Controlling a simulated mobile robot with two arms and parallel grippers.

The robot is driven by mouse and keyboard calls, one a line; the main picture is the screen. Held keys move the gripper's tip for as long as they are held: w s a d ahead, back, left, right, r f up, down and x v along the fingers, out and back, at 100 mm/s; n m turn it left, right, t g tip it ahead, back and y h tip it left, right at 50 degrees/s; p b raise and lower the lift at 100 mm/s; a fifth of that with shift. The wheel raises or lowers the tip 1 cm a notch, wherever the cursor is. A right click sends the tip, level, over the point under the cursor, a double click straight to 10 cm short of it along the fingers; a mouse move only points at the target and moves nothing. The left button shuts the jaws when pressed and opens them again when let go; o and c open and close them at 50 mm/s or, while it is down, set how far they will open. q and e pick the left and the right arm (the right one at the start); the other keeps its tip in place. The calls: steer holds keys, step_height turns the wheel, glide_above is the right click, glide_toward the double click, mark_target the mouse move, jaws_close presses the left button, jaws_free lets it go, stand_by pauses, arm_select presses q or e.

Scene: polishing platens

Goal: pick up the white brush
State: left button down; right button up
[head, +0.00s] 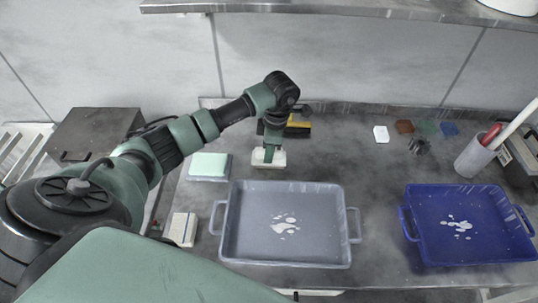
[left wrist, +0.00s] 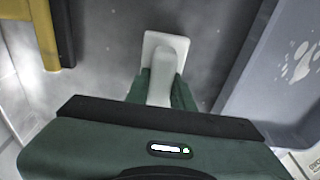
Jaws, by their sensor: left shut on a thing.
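The white brush (head: 269,160) is on the steel bench or just above it, behind the grey tray; I cannot tell if it touches. In the left wrist view the white brush (left wrist: 166,62) shows its flat base and its raised handle. My left gripper (head: 269,150) reaches down onto it from above. In the left wrist view my left gripper (left wrist: 160,92) has its green fingers on both sides of the handle, shut on it. The fingertips are partly hidden by the handle and gripper body. My right gripper is not in view.
The grey tray (head: 232,245) with white splashes stands in front of the brush. A blue tray (head: 425,255) is on the right. A yellow and black brush (head: 298,126) lies just behind my gripper. A pale green block (head: 209,165) is to the left. A grey cup (head: 473,160) holds tools.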

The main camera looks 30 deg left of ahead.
arm_select(q)
steer(key=shift+r+p, duration=0.45)
step_height(320, 180, up, 10)
steer(key=shift+f+b, duration=0.15)
steer(key=shift+b, duration=0.85)
